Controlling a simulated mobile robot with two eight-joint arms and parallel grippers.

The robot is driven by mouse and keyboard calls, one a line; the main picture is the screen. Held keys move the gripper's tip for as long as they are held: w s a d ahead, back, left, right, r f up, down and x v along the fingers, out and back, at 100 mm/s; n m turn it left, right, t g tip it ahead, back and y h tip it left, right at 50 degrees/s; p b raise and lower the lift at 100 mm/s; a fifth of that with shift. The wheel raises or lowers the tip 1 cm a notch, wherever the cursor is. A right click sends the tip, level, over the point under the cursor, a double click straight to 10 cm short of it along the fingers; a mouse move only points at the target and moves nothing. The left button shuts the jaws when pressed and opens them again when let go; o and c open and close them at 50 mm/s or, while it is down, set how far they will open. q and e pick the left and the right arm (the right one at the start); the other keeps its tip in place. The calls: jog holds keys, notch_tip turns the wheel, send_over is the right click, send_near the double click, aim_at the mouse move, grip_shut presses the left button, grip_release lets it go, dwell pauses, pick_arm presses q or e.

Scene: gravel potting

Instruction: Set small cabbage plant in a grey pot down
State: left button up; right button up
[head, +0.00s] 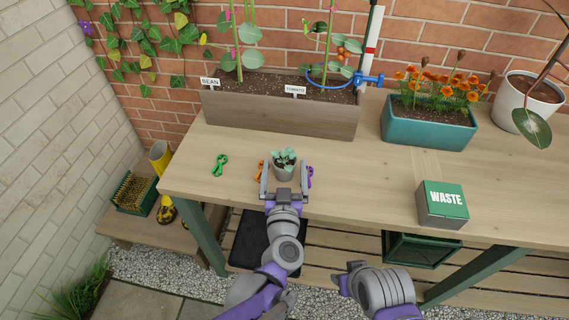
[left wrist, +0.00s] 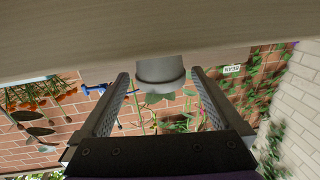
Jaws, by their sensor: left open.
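The small cabbage plant has pale blue-green leaves (head: 285,157) and sits in a small grey pot (head: 285,173). It stands upright on the wooden bench top (head: 360,185), near the front edge. My left gripper (head: 284,168) is open, with one finger on each side of the pot. In the left wrist view, which is upside down, the grey pot (left wrist: 160,70) is between the two spread fingers (left wrist: 158,90), with gaps beside it, and its base meets the bench.
Green (head: 220,164), orange (head: 260,170) and purple (head: 310,176) clips lie near the pot. A long wooden planter (head: 280,113) stands behind, a teal planter (head: 428,130) and white pot (head: 510,112) at right. A WASTE box (head: 442,205) stands right. Bench between is clear.

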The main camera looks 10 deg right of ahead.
pick_arm(q)
jog(key=s+a, duration=0.1)
jog(key=s, duration=0.9)
jog(key=shift+s+a+p, duration=0.15)
jog(key=shift+a+p, duration=0.2)
